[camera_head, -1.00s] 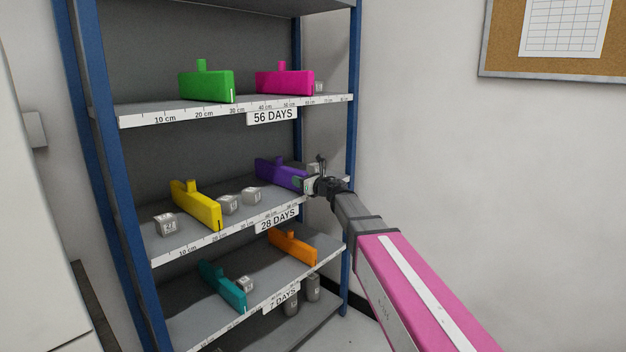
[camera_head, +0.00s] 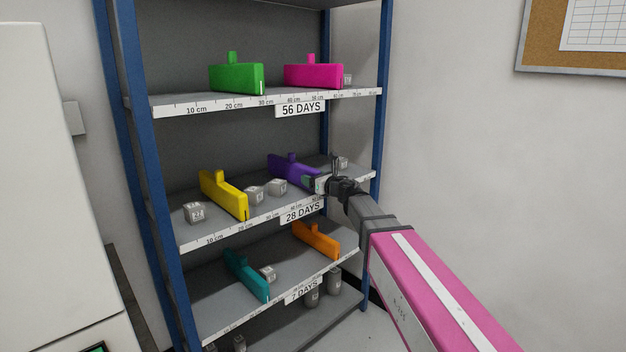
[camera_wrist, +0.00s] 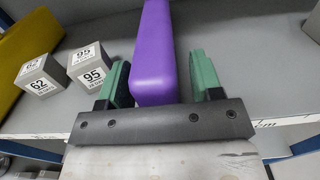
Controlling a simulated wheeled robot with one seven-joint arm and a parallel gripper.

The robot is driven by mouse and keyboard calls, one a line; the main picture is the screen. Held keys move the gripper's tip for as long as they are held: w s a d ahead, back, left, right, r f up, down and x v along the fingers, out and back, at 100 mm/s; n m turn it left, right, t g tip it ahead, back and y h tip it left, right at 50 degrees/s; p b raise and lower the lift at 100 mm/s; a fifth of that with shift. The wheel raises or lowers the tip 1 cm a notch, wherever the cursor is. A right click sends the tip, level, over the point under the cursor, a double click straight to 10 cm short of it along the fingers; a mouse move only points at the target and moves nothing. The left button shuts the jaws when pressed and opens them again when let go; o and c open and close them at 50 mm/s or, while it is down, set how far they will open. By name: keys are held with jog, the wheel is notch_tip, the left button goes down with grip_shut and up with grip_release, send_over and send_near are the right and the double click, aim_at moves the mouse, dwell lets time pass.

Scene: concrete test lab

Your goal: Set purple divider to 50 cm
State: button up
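The purple divider (camera_head: 287,167) stands on the middle shelf, the one labelled 28 DAYS, right of two grey cubes. My gripper (camera_head: 314,182) is at its front end. In the wrist view the purple divider (camera_wrist: 155,60) runs away from me between the two green fingers of my gripper (camera_wrist: 160,82). The left finger is close to the divider's side, and a gap shows on the right, so the fingers are open around it. The centimetre scale (camera_head: 262,219) runs along the shelf's front edge; my gripper hides the part near the divider's front.
A yellow divider (camera_head: 223,194) stands left of grey cubes (camera_wrist: 90,66) on the same shelf. Another cube (camera_head: 341,163) sits behind my gripper at the right. Green and pink dividers stand above, teal and orange below. A blue post (camera_head: 382,100) bounds the right.

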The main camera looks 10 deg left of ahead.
jog(key=v, duration=1)
jog(key=shift+s+d, duration=0.3)
